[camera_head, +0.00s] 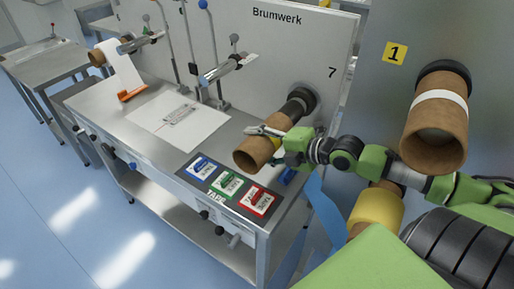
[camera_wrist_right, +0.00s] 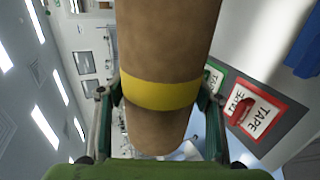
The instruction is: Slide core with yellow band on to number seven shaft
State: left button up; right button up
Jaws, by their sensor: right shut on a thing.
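The brown cardboard core (camera_head: 252,154) is held tilted in front of the number seven shaft (camera_head: 297,104), its open end facing the lower left. Its yellow band (camera_wrist_right: 160,92) shows clearly in the right wrist view. My right gripper (camera_head: 270,139) is shut on the core, with a finger on each side near the band. The dark shaft sticks out of the panel below the printed 7. The core's far end lines up close to the shaft's tip; I cannot tell whether it is around it. My left gripper is not in view.
A white-banded core (camera_head: 434,112) sticks out beside the yellow "1" sign (camera_head: 395,54) at right. A yellow roll (camera_head: 376,209) is below it. Blue, green and red tape labels (camera_head: 230,184) lie on the bench below the held core. Upright rods (camera_head: 168,45) stand further left.

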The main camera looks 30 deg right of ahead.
jog(key=shift+w+d+b, duration=0.3)
jog(key=shift+d, duration=0.4)
jog(key=shift+w+d+b, duration=0.25)
jog(key=shift+d+b, duration=0.05)
jog(key=shift+d, duration=0.4)
jog(key=shift+w+d, duration=0.25)
jog(key=shift+d, duration=0.25)
